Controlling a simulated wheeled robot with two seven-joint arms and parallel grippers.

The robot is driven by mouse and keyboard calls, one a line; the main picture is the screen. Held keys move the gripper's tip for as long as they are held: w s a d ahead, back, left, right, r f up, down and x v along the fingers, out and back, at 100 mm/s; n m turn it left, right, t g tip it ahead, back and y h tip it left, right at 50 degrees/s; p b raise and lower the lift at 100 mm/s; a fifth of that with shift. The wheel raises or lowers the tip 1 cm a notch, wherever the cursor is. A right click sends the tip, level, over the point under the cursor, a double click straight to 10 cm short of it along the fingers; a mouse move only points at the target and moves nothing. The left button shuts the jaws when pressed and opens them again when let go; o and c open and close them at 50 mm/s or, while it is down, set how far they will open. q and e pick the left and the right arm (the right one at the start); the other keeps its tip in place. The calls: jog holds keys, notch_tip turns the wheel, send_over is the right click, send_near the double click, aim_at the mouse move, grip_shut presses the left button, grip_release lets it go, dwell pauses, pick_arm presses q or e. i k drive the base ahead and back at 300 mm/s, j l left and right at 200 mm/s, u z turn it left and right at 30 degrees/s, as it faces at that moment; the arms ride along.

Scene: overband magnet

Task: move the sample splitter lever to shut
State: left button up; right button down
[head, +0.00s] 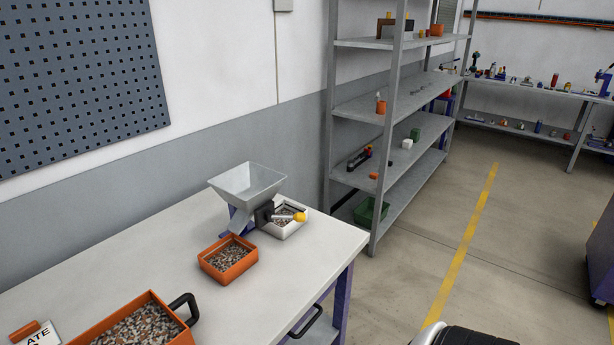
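The sample splitter (247,186) stands on the white-topped table (318,250), toward its far right end. It has a grey metal hopper on top and a chute below. The lever lies about level in the picture. I cannot tell from this view whether that is open or shut. Neither of my grippers is in view.
An orange tray of gravel (214,272) sits in front of the splitter, and a white tray (296,227) sits under the lever. A larger orange tray (98,330) with a black handle is at the front left. Grey shelves (384,140) stand behind.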

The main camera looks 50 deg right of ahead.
aim_at(298, 217)
jog(key=z, duration=1.6)
